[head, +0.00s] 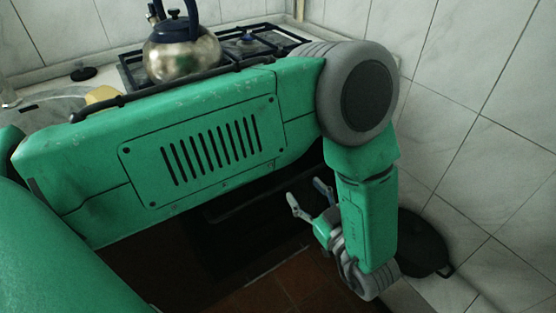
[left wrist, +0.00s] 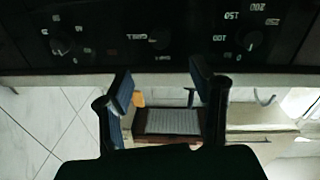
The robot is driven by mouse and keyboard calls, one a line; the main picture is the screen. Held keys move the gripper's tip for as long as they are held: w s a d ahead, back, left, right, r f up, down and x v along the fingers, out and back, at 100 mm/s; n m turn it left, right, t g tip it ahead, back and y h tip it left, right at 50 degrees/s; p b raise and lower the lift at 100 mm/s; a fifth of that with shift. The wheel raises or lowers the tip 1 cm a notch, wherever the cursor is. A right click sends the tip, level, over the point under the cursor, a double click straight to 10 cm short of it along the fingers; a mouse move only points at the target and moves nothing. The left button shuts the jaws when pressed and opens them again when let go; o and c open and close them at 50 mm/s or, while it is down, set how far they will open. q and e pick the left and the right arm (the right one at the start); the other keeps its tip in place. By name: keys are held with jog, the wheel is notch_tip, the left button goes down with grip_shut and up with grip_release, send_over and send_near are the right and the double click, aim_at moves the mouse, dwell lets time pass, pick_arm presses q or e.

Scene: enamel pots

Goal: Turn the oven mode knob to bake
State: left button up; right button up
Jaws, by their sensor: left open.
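The dark oven control panel (left wrist: 110,20) fills the top of the left wrist view, with its lettering upside down. It carries a knob at the left (left wrist: 62,47), a middle knob (left wrist: 158,40) and a right knob (left wrist: 252,40) near temperature numbers. The knobs are dim, so I cannot read their settings or tell surely which sets the mode. My left gripper (head: 308,193) is open and empty in front of the oven. In the left wrist view its two fingers (left wrist: 162,84) stand apart, just below the panel's edge. My arm hides the panel in the head view. My right gripper is not in view.
A steel kettle (head: 180,52) with a dark blue handle stands on the gas stove (head: 262,45). Brown floor tiles (head: 262,298) show below the gripper.

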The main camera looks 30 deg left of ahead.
pick_arm(q)
jog(key=b+x, duration=0.1)
jog(key=x, duration=1.2)
jog(key=shift+w+a, duration=0.1)
jog(key=shift+a, duration=0.2)
jog(key=shift+d+r, duration=0.1)
jog(key=shift+d, duration=0.15)
jog(key=shift+d+r, duration=0.1)
jog(key=shift+d, duration=0.1)
jog(key=c, duration=1.1)
jog(key=shift+a, duration=0.15)
jog(key=shift+c, duration=0.2)
